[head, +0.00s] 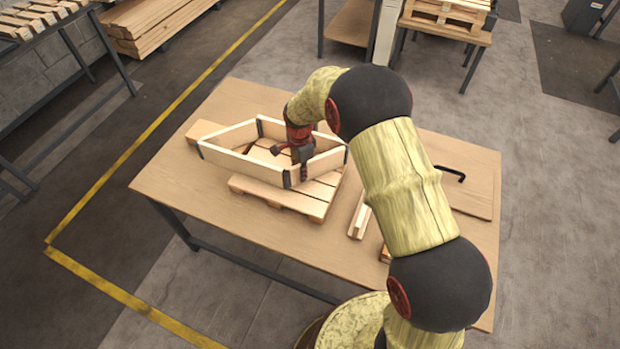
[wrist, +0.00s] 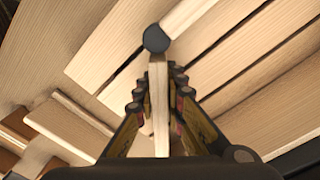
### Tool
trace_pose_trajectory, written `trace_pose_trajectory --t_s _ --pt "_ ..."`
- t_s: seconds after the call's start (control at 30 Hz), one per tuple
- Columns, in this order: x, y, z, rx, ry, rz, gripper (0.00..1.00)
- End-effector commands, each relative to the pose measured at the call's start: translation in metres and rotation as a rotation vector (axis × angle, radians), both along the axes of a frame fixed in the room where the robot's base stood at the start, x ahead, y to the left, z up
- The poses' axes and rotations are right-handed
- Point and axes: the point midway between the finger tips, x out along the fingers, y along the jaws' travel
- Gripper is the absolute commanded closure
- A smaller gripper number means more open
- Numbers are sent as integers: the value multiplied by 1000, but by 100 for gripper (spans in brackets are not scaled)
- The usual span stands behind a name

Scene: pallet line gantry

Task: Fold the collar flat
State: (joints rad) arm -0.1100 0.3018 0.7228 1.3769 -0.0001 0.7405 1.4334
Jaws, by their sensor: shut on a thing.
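The collar (head: 236,168) is a pale wooden frame with dark hinges at its corners. It stands open in a skewed four-sided shape over a small pallet (head: 275,194), and its left end reaches past the pallet. My gripper (head: 301,158) is at the collar's front right side, near the front hinge (head: 288,178). In the wrist view, my gripper (wrist: 159,88) is shut on the edge of a collar board (wrist: 159,110), with one finger on each side. A dark round hinge (wrist: 156,39) shows just beyond the fingertips. My arm hides part of the right side of the table.
The wooden table (head: 235,232) has free room at its front left. A wood block (head: 203,131) lies behind the collar's left end. Loose wood strips (head: 360,216) lie right of the pallet. A flat board with a black handle (head: 450,173) lies at the right.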

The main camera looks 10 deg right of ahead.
Motion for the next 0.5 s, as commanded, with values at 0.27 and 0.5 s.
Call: trace_pose_trajectory --t_s 0.27,0.5 --pt "43 5 1 0 0 -247 100" --pt "71 3 0 0 -1 -411 100"
